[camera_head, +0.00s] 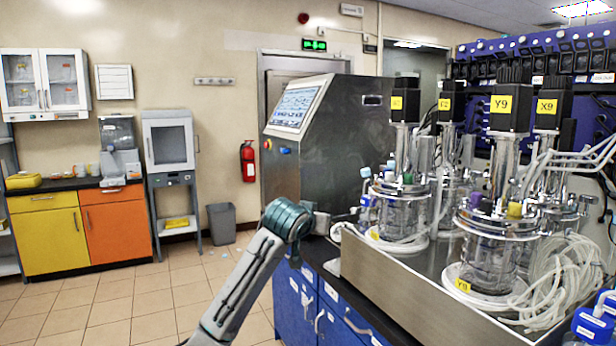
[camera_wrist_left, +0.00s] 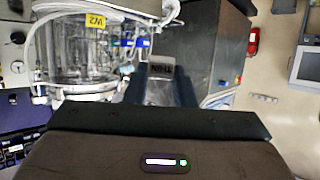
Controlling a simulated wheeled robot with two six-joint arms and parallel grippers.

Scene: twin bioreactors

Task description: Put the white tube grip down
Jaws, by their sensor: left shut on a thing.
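In the head view the held thing cannot be made out. My right gripper is in neither view.
A steel tray (camera_head: 400,282) on the blue bench holds glass bioreactors with yellow labels, such as Y9 (camera_head: 502,104), and loose clear tubing (camera_head: 560,290). The steel cabinet (camera_head: 345,135) with a screen stands behind.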

